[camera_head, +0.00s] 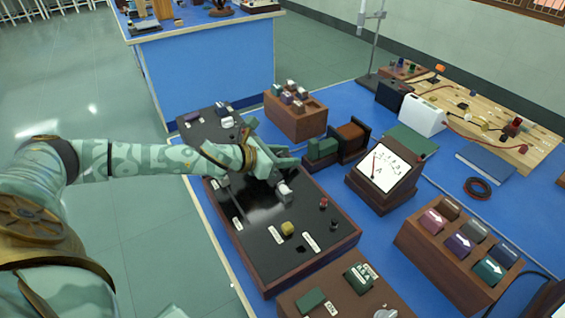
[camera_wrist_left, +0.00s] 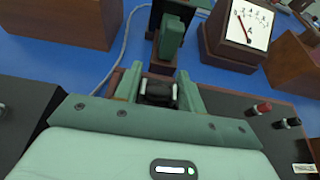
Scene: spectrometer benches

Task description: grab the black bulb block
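My left gripper (camera_head: 272,174) reaches in from the left over a dark panel with a wooden rim (camera_head: 340,250). In the left wrist view the two green fingers (camera_wrist_left: 159,92) stand on either side of a small block (camera_wrist_left: 158,88) with a black top and pale parts, which looks like the black bulb block. I cannot tell whether the fingers touch its sides. In the head view a small grey-white piece (camera_head: 285,191) shows just beside the fingertips, and the gripper hides much of what lies behind. My right gripper is not in view.
A yellow knob (camera_head: 287,228) and red and black terminals (camera_head: 323,203) stand up from the panel. A wooden rack of small blocks (camera_head: 296,112), a green-and-brown coil piece (camera_head: 340,142) and a meter (camera_head: 384,170) stand close behind. A rack of arrow-marked blocks (camera_head: 450,260) is at right.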

